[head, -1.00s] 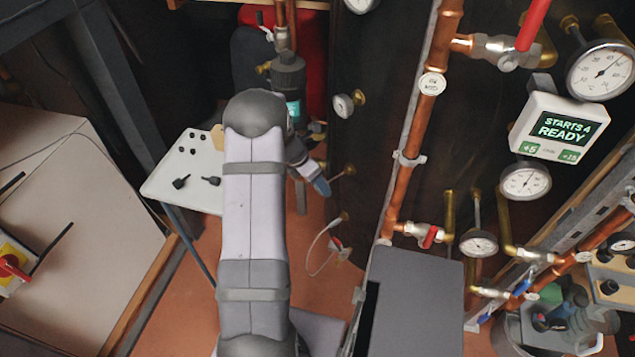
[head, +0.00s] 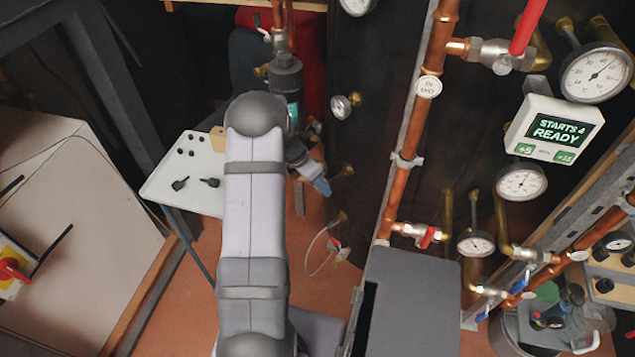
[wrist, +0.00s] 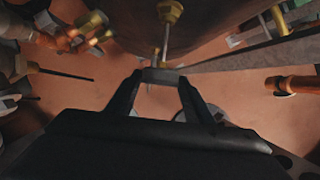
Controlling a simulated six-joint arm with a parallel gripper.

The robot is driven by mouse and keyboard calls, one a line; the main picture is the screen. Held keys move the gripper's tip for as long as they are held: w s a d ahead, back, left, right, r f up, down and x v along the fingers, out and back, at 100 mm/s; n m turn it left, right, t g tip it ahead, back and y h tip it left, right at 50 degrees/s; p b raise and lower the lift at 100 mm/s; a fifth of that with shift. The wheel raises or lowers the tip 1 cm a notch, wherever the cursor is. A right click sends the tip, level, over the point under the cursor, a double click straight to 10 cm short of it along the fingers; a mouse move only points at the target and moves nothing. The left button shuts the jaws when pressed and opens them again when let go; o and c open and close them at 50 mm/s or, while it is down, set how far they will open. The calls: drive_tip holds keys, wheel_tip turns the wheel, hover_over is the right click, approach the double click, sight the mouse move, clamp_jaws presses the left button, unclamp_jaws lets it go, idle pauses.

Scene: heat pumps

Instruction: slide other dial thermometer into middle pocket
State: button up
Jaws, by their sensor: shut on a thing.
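My gripper (head: 319,184) is beside the dark tank, partly hidden behind my arm. In the wrist view my gripper (wrist: 160,76) is shut on a dial thermometer (wrist: 163,73), whose head shows as a narrow grey block between the fingertips. Its thin stem runs away from me to the brass middle pocket (wrist: 171,11); the stem tip meets the pocket mouth, but I cannot tell how deep it is. In the head view the middle pocket (head: 347,170) is just right of the gripper. Another dial thermometer (head: 341,107) sits in the upper pocket (head: 354,98).
A lower brass fitting (head: 341,217) is below. A white side table (head: 185,170) with black knobs stands left. Copper pipe (head: 405,150) and a grey box (head: 410,300) are right. A control display (head: 553,128) reads "STARTS 4 READY".

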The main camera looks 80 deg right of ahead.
sight(331, 180)
drive_tip(key=shift+s+d+p, duration=0.85)
drive_tip(key=shift+s+d, duration=0.1)
drive_tip(key=shift+d, duration=0.3)
drive_tip(key=shift+s+d+p, duration=0.8)
drive_tip(key=shift+s+d, duration=0.15)
drive_tip(key=shift+d, duration=0.25)
idle(2.1)
drive_tip(key=o, duration=1.2)
drive_tip(key=shift+o, duration=0.2)
drive_tip(key=shift+w+a, duration=0.15)
